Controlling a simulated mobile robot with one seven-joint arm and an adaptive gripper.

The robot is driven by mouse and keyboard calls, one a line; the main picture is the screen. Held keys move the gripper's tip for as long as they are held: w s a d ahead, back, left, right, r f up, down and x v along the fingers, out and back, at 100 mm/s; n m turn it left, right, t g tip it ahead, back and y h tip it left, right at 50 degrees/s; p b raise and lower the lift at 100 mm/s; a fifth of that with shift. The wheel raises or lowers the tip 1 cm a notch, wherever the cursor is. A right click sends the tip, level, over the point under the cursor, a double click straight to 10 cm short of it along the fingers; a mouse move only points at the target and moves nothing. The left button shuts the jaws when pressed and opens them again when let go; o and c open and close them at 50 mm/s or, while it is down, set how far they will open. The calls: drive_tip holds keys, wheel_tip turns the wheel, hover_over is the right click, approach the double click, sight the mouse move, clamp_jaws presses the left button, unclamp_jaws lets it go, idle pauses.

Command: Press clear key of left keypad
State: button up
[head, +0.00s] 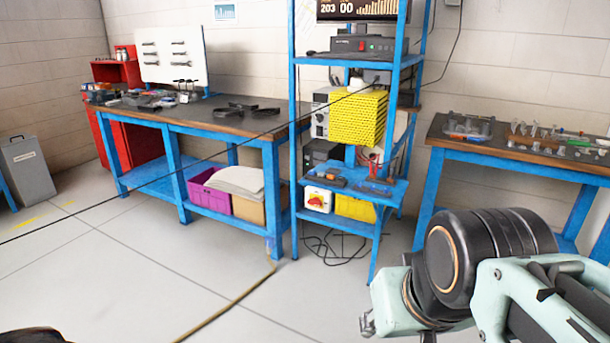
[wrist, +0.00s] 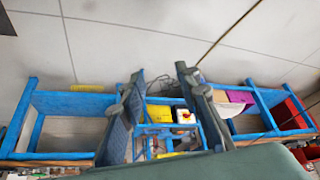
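No keypad can be made out for certain, and no clear key can be read. In the head view, small dark devices (head: 326,179) lie on the lower shelf of the blue rack (head: 292,130), with more dark and blue items (head: 375,188) to their right. They are too small to identify. My gripper (wrist: 160,85) shows in the wrist view with its two dark fingers wide apart and nothing between them. The rack appears beyond the fingers, upside down and well away from them. In the head view my arm is at the lower right, apart from the rack.
A blue workbench (head: 270,190) stands left of the rack, with a purple bin (head: 216,200) beneath. Another blue table (head: 500,155) with small parts stands at right. A yellow crate (head: 358,118) sits in the rack. Loose cables (head: 335,250) lie below it. Floor in front is mostly clear.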

clamp_jaws()
idle(1.2)
